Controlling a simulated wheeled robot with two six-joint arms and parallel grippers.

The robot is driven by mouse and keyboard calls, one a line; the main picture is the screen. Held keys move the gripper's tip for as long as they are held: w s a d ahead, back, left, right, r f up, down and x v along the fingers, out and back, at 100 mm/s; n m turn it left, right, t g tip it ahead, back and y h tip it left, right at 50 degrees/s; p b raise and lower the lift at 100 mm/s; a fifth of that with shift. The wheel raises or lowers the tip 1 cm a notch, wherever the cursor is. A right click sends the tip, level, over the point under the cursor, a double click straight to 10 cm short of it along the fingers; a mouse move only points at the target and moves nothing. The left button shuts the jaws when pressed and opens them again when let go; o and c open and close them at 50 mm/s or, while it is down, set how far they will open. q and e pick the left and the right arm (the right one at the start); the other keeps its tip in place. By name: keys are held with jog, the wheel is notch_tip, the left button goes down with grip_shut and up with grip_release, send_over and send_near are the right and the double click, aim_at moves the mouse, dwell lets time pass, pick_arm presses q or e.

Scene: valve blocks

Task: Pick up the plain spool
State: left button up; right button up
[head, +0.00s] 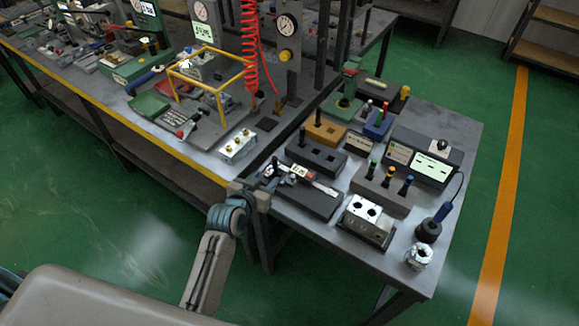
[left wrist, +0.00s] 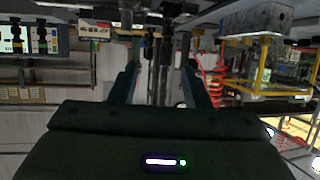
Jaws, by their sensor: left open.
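My left gripper (head: 268,172) is at the near edge of the grey table, beside a dark fixture (head: 308,199). In the left wrist view its two fingers (left wrist: 162,85) stand apart with nothing clearly held. Dark upright rods show beyond and between the fingers. A grey rack (head: 383,195) holds several black spools with coloured tops. Another black spool (head: 302,135) stands in a dark block (head: 316,158), and one stands in an orange block (head: 325,131). I cannot tell for sure which spool is the plain one. My right gripper is not in view.
A silver two-hole block (head: 363,212), a dark meter box (head: 428,160), a black round knob (head: 428,230) and a metal fitting (head: 419,256) crowd the table. A yellow frame (head: 213,78) and red coiled hose (head: 250,50) stand to the left.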

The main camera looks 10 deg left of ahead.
aim_at(273, 165)
pick_arm(q)
jog(key=x, duration=0.2)
jog(key=p+x, duration=0.1)
jog(key=x, duration=0.1)
jog(key=shift+a, duration=0.35)
jog(key=shift+w+d+f, duration=0.25)
jog(key=shift+w+f, duration=0.05)
jog(key=shift+w, duration=0.2)
jog(key=shift+w+p, duration=0.55)
jog(key=x, duration=0.1)
jog(key=p+x, duration=0.1)
jog(key=x, duration=0.1)
jog(key=shift+w+a, duration=0.15)
jog(key=shift+a, duration=0.15)
jog(key=shift+w+d+f, duration=0.1)
jog(key=shift+w+f, duration=0.2)
jog(key=shift+w, duration=0.1)
grip_shut()
